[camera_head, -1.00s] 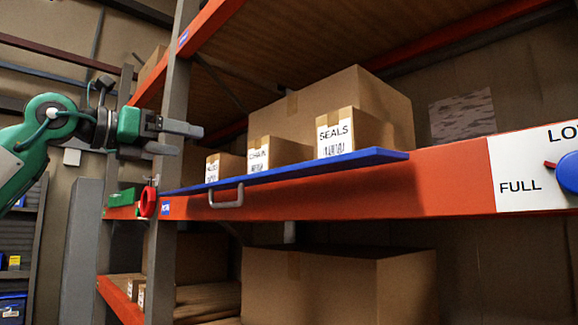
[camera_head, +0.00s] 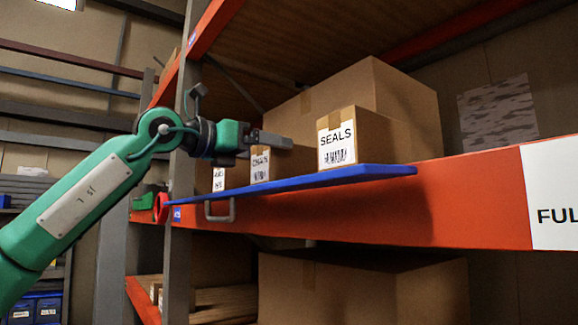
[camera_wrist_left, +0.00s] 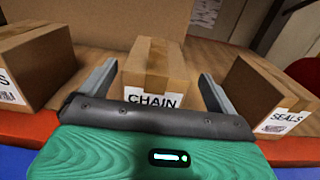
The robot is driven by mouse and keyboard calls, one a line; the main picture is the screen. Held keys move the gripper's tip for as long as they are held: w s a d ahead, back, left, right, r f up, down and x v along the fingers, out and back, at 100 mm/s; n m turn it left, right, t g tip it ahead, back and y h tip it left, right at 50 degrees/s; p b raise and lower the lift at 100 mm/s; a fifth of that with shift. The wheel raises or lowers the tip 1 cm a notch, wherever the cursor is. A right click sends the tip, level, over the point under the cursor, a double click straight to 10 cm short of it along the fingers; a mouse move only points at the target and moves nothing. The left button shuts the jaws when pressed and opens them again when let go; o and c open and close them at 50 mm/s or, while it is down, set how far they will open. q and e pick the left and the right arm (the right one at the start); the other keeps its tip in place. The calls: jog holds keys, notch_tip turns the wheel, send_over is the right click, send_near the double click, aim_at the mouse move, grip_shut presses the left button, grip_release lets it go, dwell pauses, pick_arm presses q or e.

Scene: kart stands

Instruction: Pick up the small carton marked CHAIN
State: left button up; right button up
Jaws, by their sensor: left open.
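The small carton marked CHAIN (camera_wrist_left: 155,72) stands on the shelf in the left wrist view, its label facing me. My left gripper (camera_wrist_left: 157,82) is open, with one finger on each side of this carton and a visible gap at each side. In the head view the CHAIN carton (camera_head: 260,165) is partly hidden behind my left gripper (camera_head: 270,140). Its label there is only partly readable. My right gripper is in neither view.
The SEALS carton (camera_wrist_left: 262,95) stands close on the right; it also shows in the head view (camera_head: 372,135). Another small carton (camera_wrist_left: 38,65) is close on the left. A large box (camera_head: 385,90) stands behind. A blue board (camera_head: 330,178) with a handle runs along the shelf's front edge.

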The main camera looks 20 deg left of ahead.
pick_arm(q)
jog(key=shift+w+d+r+p, duration=0.15)
jog(key=shift+w+r+p, duration=0.3)
jog(key=shift+p, duration=0.25)
jog(key=p+x, duration=0.2)
jog(key=x, duration=0.1)
jog(key=shift+w+r, duration=0.1)
jog(key=shift+w+d, duration=0.3)
jog(key=shift+w, duration=0.05)
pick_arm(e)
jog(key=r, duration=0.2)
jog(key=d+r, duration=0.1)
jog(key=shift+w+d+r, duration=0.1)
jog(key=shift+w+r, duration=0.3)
pick_arm(q)
jog(key=shift+s+a, duration=0.1)
jog(key=shift+c, duration=1.3)
jog(key=c, duration=1.1)
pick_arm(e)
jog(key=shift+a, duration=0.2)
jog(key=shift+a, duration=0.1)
